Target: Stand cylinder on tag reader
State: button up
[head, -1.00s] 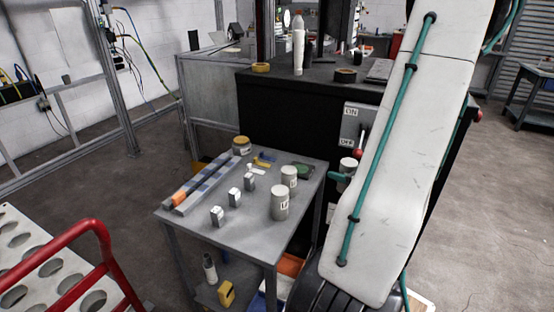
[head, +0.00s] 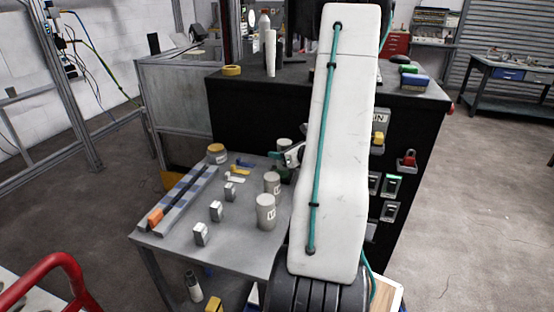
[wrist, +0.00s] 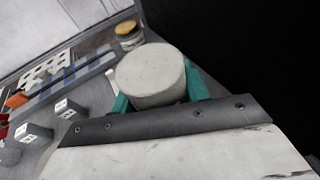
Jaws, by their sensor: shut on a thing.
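A pale grey cylinder (wrist: 150,78) is held between the teal fingers of my gripper (wrist: 160,92) in the wrist view, its round end toward the camera. In the head view the held cylinder (head: 284,144) and my gripper (head: 284,156) show at the back right of the grey table, partly behind my white arm. Two similar labelled cylinders stand upright on the table, one at the front (head: 265,212) and one behind it (head: 272,182). I cannot make out the tag reader clearly; the spot right of the rear cylinder is partly covered by my arm.
The table (head: 178,240) also carries small metal blocks (head: 216,210), a slotted rail (head: 180,200) and a yellow-lidded jar (head: 216,153). A black cabinet (head: 235,115) with switches stands close behind. A red tubular rail (head: 40,275) is at lower left.

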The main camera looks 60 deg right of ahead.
jog(key=shift+w+d, duration=0.2)
jog(key=shift+w, duration=0.3)
jog(key=shift+w+d+f, duration=0.15)
jog(key=shift+w+f, duration=0.1)
jog(key=shift+f, duration=0.65)
jog(key=shift+w+d+f, duration=0.1)
jog(key=shift+w+f, duration=0.1)
jog(key=shift+f, duration=0.7)
jog(key=shift+f, duration=0.15)
jog(key=o, duration=1.3)
